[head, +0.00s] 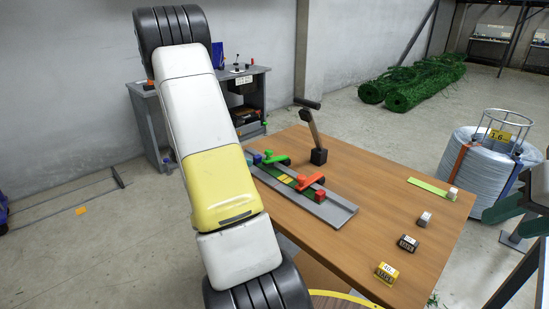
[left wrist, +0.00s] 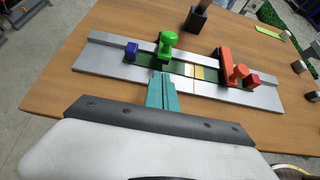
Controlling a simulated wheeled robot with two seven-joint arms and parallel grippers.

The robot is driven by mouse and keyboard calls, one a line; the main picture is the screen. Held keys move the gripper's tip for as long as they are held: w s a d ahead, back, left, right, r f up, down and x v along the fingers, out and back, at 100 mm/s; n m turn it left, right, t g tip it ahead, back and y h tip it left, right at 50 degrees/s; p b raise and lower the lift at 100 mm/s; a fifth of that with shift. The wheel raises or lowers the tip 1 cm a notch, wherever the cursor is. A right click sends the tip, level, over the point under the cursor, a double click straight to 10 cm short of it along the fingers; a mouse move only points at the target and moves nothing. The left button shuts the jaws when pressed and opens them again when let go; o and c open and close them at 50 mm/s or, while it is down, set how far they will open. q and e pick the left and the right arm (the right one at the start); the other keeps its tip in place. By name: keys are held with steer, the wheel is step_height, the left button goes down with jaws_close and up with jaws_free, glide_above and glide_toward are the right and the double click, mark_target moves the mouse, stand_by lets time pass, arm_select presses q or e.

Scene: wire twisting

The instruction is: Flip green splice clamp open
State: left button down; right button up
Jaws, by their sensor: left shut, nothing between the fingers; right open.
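The green splice clamp (head: 275,157) sits on the grey splice board (head: 335,212), near its far left end. In the left wrist view the green clamp (left wrist: 167,42) stands near the board's (left wrist: 88,57) far rail, its handle across the rail; I cannot tell whether it is latched. My left gripper (left wrist: 161,78) is shut and empty, its teal fingertips over the board's near edge, below the clamp in the picture and apart from it. The arm hides it in the head view. My right gripper (head: 517,212) is open and empty at the right edge, away from the board.
A red clamp (head: 308,181) and red block (head: 320,196) are on the board, with a blue block (left wrist: 131,50) beside the green clamp. A black post (head: 318,155) stands behind. Small boxes (head: 386,272) line the table's right side; a wire spool (head: 480,170) stands beyond.

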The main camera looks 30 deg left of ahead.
arm_select(q)
steer(key=x, duration=0.7)
steer(key=shift+w+r, duration=0.1)
steer(key=shift+w+d+r+g, duration=0.1)
steer(key=shift+w+r+g, duration=0.1)
steer(key=shift+r+g, duration=0.5)
steer(key=w+r+g, duration=0.1)
steer(key=r+g, duration=0.1)
steer(key=w+d+r+g+y, duration=0.1)
steer(key=w+r+g, duration=0.1)
steer(key=r, duration=0.1)
steer(key=w+r+g+y, duration=0.1)
steer(key=w+r+g, duration=0.1)
steer(key=g, duration=0.1)
steer(key=shift+d+r, duration=0.15)
steer(key=shift+d, duration=0.1)
steer(key=shift+w+d+r, duration=0.2)
steer(key=shift+w+r, duration=0.2)
steer(key=shift+w, duration=0.35)
steer(key=shift+w+d+r, duration=0.25)
steer(key=shift+w+r, duration=0.2)
steer(key=shift+w, duration=0.35)
steer(key=shift+w+d+r, duration=0.2)
steer(key=shift+w+r, duration=0.2)
steer(key=shift+w, duration=0.35)
steer(key=shift+w+d, duration=0.1)
steer(key=s+v, duration=0.1)
steer(key=v, duration=0.6)
steer(key=shift+r, duration=0.2)
